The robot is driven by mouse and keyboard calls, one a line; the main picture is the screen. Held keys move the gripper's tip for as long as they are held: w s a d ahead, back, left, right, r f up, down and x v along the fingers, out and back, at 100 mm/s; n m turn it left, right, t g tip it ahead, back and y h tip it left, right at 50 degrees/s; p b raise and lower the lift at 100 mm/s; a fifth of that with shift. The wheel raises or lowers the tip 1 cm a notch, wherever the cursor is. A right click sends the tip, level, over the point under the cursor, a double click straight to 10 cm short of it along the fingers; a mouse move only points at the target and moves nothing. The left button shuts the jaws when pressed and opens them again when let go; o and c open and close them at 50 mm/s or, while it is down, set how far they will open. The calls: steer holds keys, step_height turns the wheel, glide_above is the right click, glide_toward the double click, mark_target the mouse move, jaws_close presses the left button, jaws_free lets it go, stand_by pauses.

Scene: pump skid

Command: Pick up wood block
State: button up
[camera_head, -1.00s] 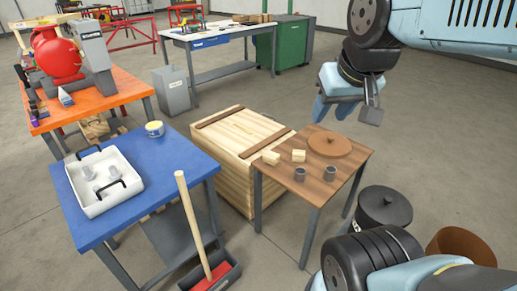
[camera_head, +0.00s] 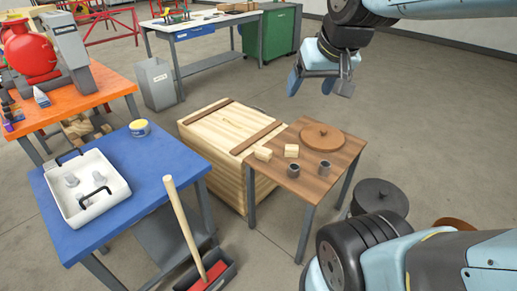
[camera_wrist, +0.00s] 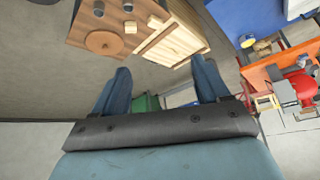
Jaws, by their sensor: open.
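Two small pale wood blocks lie on the brown table (camera_head: 325,176). One wood block (camera_head: 263,153) is near the table's left edge, and the other wood block (camera_head: 291,151) is just right of it. In the wrist view a wood block (camera_wrist: 155,22) shows on the tabletop beyond the fingers. My gripper (camera_head: 316,84) is open and empty, in the air above and behind the table, apart from the blocks. In the wrist view its two blue fingers (camera_wrist: 160,88) stand wide apart with nothing between them.
On the brown table are a round brown lid (camera_head: 322,136) and two grey cups (camera_head: 293,170). A large wooden crate (camera_head: 225,125) stands directly left of it. A blue table (camera_head: 160,170) with a white tray (camera_head: 62,200) is farther left. A dark lidded pot (camera_head: 378,197) stands at right.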

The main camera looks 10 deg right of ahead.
steer(key=o, duration=0.4)
steer(key=shift+m+t+y, duration=0.4)
steer(key=shift+t+y, duration=0.1)
steer(key=shift+t, duration=0.2)
steer(key=w+a, duration=0.1)
steer(key=w, duration=0.3)
steer(key=w+a, duration=0.1)
steer(key=w, duration=0.3)
steer(key=w+a, duration=0.2)
steer(key=w, duration=0.3)
steer(key=shift+f, duration=0.35)
steer(key=shift+o, duration=0.2)
steer(key=w+a+f+m+t+h, duration=0.1)
steer(key=w+a+f+m, duration=0.1)
steer(key=w+f, duration=0.5)
steer(key=w+a+f+m+t, duration=0.15)
steer(key=w+f, duration=0.25)
steer(key=w, duration=0.7)
steer(key=w+a+f+m+t+h, duration=0.1)
steer(key=w+a+f+t, duration=0.15)
steer(key=w+f, duration=0.45)
steer(key=m+h, duration=0.4)
steer(key=h, duration=0.8)
glide_toward(261, 154)
steer(key=shift+n, duration=0.25)
steer(key=shift+x, duration=6.25)
